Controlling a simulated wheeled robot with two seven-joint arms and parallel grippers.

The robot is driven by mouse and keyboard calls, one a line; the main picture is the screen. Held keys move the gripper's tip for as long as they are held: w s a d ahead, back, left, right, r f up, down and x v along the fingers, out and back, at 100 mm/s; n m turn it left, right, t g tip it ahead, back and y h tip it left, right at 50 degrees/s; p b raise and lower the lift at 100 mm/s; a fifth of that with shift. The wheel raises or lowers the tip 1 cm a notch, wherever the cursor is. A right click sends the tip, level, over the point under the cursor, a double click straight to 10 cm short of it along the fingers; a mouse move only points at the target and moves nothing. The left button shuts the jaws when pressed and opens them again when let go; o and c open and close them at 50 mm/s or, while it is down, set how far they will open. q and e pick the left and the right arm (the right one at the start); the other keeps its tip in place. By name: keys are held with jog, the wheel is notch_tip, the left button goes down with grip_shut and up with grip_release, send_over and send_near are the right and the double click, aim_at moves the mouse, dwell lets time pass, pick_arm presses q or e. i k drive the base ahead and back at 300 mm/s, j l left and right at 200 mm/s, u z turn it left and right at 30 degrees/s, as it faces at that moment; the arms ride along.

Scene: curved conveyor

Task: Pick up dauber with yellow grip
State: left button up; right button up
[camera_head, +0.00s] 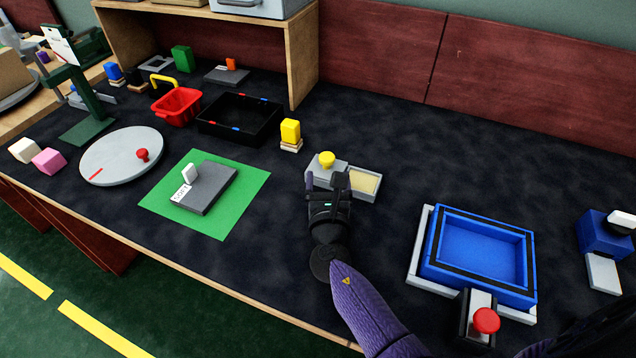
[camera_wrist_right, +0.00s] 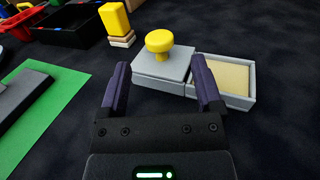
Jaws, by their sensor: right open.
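The dauber with a round yellow grip (camera_head: 326,159) stands on a grey block at the left part of a grey two-part holder (camera_head: 359,194). The yellow grip also shows in the right wrist view (camera_wrist_right: 159,42), upright, above and between my fingers. The holder's right part is an open tray with a pale yellow pad (camera_wrist_right: 232,76). My right gripper (camera_head: 328,182) is open and empty, just on the near side of the dauber; its fingers (camera_wrist_right: 161,88) do not touch the yellow grip. My left gripper is not in view.
A yellow block (camera_head: 290,132) on a pale base stands behind left of the holder. A black tray (camera_head: 240,120) lies farther left, a green mat (camera_head: 237,214) with a grey block near left. A blue tray (camera_head: 481,250) is at right. The dark table behind the holder is clear.

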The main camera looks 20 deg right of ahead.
aim_at(292, 141)
jog(key=k+j, duration=0.85)
jog(key=k, duration=0.2)
